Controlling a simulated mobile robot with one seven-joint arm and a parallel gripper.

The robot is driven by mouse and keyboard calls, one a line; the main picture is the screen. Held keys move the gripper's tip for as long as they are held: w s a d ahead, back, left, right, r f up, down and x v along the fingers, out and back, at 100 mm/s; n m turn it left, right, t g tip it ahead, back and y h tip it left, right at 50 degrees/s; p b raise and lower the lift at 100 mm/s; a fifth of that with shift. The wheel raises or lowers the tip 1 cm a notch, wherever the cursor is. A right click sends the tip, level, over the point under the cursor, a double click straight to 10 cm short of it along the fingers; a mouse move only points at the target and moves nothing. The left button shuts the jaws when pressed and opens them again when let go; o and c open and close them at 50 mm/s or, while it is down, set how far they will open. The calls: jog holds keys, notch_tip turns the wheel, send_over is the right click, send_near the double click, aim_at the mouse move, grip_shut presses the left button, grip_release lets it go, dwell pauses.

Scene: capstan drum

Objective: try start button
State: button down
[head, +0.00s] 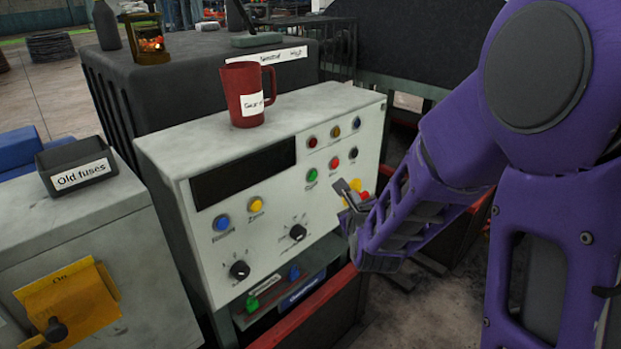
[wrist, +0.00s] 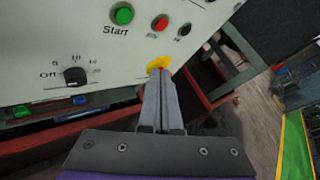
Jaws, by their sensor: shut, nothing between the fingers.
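The start button is green and labelled "Start" in the wrist view (wrist: 122,14); it sits at the upper left there. In the head view the green button (head: 312,175) is on the right half of the grey control panel (head: 270,190). My gripper (head: 350,188) is shut and empty, in front of the panel's lower right part.
Red (wrist: 160,22) and black (wrist: 184,30) buttons sit right of the start button. A dial (wrist: 75,76) is below left. A red mug (head: 243,95) stands on the panel top. A box labelled "Old fuses" (head: 88,187) and an orange switch (head: 68,305) are at left.

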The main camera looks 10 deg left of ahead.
aim_at(313, 176)
jog(key=w+a+p, duration=0.1)
jog(key=w+a, duration=0.4)
jog(key=a, duration=0.2)
jog(key=shift+w, duration=0.25)
dwell(2.2)
jog(key=shift+w+a+b, duration=0.25)
jog(key=shift+a+b, duration=0.05)
jog(key=shift+b, duration=0.05)
jog(key=shift+w+a, duration=0.25)
jog(key=shift+a, duration=0.1)
dwell(0.9)
jog(key=shift+d, duration=0.1)
jog(key=shift+s+d, duration=0.55)
